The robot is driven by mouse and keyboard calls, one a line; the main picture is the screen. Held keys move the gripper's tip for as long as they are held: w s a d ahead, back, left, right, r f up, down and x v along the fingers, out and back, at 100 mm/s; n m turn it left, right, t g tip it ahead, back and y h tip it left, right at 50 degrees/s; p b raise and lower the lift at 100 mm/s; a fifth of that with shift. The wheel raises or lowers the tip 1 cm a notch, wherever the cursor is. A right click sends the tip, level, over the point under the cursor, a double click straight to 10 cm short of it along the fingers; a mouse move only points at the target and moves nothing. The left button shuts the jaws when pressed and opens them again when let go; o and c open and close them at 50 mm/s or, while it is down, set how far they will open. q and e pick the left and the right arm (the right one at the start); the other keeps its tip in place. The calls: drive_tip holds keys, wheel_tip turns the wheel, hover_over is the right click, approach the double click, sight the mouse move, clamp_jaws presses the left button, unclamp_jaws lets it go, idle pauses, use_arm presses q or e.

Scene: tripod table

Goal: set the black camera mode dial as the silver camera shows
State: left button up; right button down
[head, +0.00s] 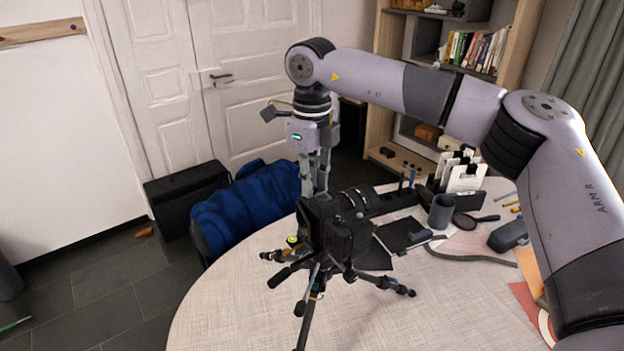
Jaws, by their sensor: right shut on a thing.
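My right gripper (313,192) points straight down at the left part of the camera's top. Its fingers are close together and shut on the mode dial there. The dial itself is hidden by the fingertips and the camera body, so its setting cannot be read. I cannot make out a silver camera in this view. My left gripper is not in view.
The pale round table (235,305) has free room at front left. A blue bag (245,205) and black box (187,198) stand behind.

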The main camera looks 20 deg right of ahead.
drive_tip(key=shift+n, duration=0.6)
drive_tip(key=c, duration=1.5)
unclamp_jaws()
drive_tip(key=shift+c, duration=0.2)
drive_tip(key=shift+r, duration=4)
